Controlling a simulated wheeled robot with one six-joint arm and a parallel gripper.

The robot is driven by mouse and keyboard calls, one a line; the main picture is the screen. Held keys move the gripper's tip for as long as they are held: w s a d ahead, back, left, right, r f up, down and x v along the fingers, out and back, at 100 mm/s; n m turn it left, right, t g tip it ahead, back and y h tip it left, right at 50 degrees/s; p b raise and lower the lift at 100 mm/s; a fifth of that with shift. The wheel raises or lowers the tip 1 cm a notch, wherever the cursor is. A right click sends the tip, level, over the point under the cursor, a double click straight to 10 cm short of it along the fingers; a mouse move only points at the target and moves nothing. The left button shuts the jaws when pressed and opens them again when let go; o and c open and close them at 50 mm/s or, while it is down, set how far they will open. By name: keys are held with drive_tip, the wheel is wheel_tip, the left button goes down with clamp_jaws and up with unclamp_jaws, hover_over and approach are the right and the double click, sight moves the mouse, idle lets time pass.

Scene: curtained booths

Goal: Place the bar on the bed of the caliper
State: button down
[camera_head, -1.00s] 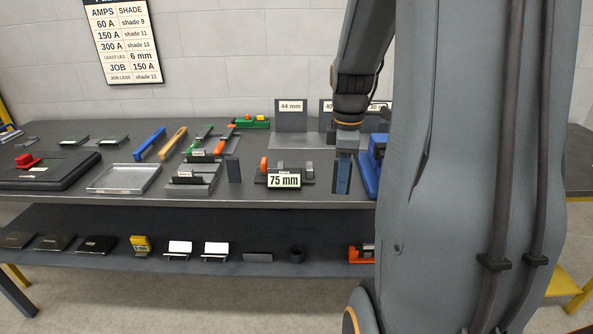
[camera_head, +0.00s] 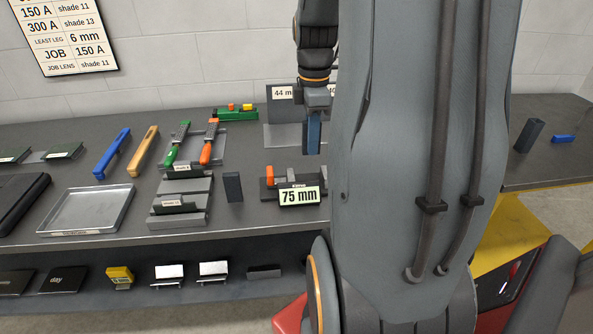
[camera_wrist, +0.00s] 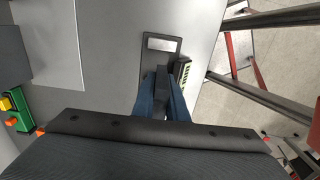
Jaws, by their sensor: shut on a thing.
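The caliper (camera_head: 268,193) lies on the bench, with an orange jaw at its left, a grey jaw at its right and a "75 mm" display in front. My arm partly hides its right end. My gripper (camera_head: 312,150) points down above and behind that end in the head view. In the wrist view, my gripper (camera_wrist: 163,76) is shut on a dark bar (camera_wrist: 162,84) between its blue fingers. The caliper's dark base (camera_wrist: 150,52) with a pale plate and its display (camera_wrist: 184,72) show beyond the fingers. The gap between bar and caliper cannot be told.
A dark upright block (camera_head: 232,187) stands just left of the caliper. Stepped grey racks (camera_head: 180,205) and a metal tray (camera_head: 86,210) are further left. A "44 mm" stand (camera_head: 283,105) is behind. A dark block (camera_head: 530,135) and a blue piece (camera_head: 563,139) lie at right.

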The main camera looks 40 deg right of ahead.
wheel_tip(320, 180, down, 10)
drive_tip(key=shift+d+r+p, duration=0.1)
drive_tip(key=shift+p, duration=0.85)
drive_tip(key=c, duration=2)
unclamp_jaws()
drive_tip(key=shift+c, duration=0.2)
wheel_tip(320, 180, up, 12)
drive_tip(key=b, duration=0.2)
drive_tip(key=shift+b, duration=0.3)
drive_tip(key=a+f+m, duration=0.2)
drive_tip(key=a+m, duration=0.2)
drive_tip(key=a, duration=0.4)
drive_tip(key=s+a+f+m+t, duration=0.1)
drive_tip(key=a+f+m, duration=0.2)
drive_tip(key=a, duration=0.5)
drive_tip(key=s+a+f+m, duration=0.1)
drive_tip(key=a+f+m, duration=0.2)
drive_tip(key=a, duration=0.5)
drive_tip(key=shift+s+a+m, duration=0.15)
drive_tip(key=shift+s+m, duration=0.1)
drive_tip(key=shift+m, duration=0.65)
